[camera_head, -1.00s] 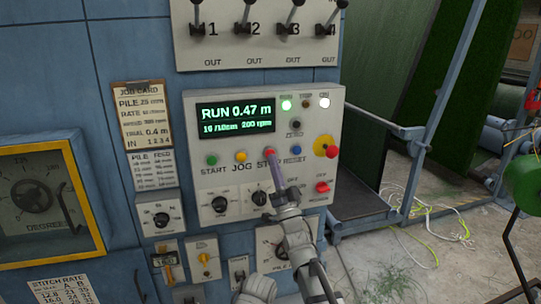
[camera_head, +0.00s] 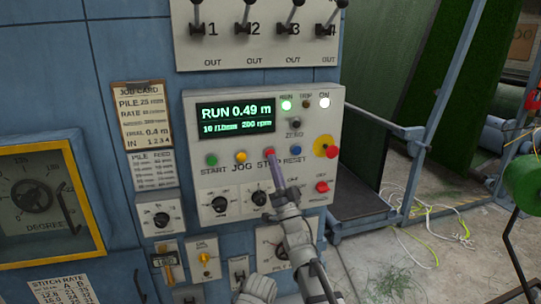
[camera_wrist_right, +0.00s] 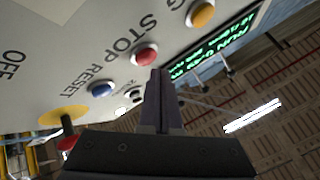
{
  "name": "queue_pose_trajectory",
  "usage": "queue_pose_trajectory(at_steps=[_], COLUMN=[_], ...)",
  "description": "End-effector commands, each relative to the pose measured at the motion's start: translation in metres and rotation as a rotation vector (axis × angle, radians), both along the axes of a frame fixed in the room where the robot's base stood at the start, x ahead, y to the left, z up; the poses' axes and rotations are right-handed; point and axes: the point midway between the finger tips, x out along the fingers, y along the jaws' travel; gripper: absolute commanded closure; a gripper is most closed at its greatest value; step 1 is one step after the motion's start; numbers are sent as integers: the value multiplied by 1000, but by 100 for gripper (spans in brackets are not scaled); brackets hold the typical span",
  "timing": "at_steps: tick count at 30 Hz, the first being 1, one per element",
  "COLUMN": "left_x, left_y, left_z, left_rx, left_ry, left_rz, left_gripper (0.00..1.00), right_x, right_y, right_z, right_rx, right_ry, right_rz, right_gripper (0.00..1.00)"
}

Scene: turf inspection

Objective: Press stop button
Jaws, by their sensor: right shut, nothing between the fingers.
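The red stop button (camera_head: 269,152) is on the grey control panel (camera_head: 325,115), above the "STOP" label. The right wrist view shows it too (camera_wrist_right: 145,55), with "STOP" printed beside it. My right gripper (camera_head: 272,161) is shut and empty, its fingertips right at the stop button and partly covering it and its label in the head view. In the right wrist view its closed tip (camera_wrist_right: 158,72) is close beside the button's edge; I cannot tell whether they touch. The display (camera_head: 235,116) reads "RUN 0.49 m". My left gripper is not in view.
A green start button (camera_head: 212,160), yellow jog button (camera_head: 240,156) and blue reset button (camera_head: 293,150) flank the stop button. A red knob on a yellow disc (camera_head: 326,147) is at right. Knobs lie below; levers (camera_head: 198,20) stand above.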

Motion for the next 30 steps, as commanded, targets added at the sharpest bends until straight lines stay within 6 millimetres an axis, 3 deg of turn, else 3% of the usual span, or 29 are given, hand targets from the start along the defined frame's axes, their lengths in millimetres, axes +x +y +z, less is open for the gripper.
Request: queue_pose_trajectory(at_steps=[30], left_x=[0], left_y=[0], left_z=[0], left_rx=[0], left_ry=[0], left_rz=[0], left_gripper=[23], right_x=[7], right_y=[2], right_z=[0], right_rx=[0], right_ry=[0], right_rz=[0], right_gripper=[100])
